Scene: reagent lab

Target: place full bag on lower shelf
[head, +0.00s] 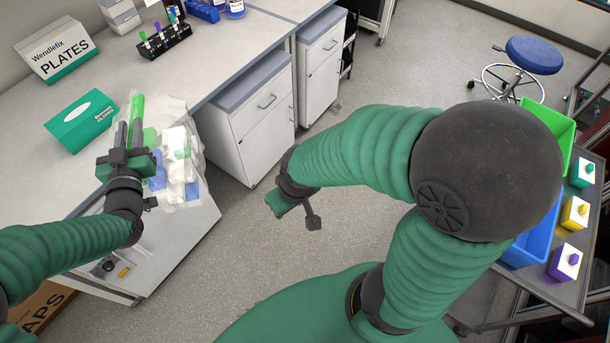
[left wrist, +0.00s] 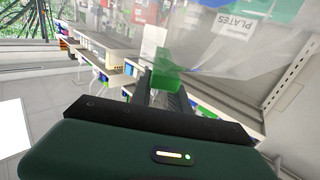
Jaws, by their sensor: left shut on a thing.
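A clear plastic bag (head: 178,168) is filled with white, blue and green items. My left gripper (head: 130,130) is shut on it, with the bag hanging over the front edge of the left bench. In the left wrist view the bag (left wrist: 235,55) spreads see-through across the upper right, partly veiling what is behind it. A shelf unit (left wrist: 105,57) with several things on it shows there beyond the gripper; which level is the lower shelf is unclear. My right gripper (head: 295,208) hangs over the floor, apart from everything; its jaw gap is not clear.
The left bench (head: 215,40) carries a PLATES box (head: 57,48), a green glove box (head: 80,120) and a tube rack (head: 163,41). At right stand a cart with green and blue bins (head: 535,240) and a blue stool (head: 533,53). The middle floor is free.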

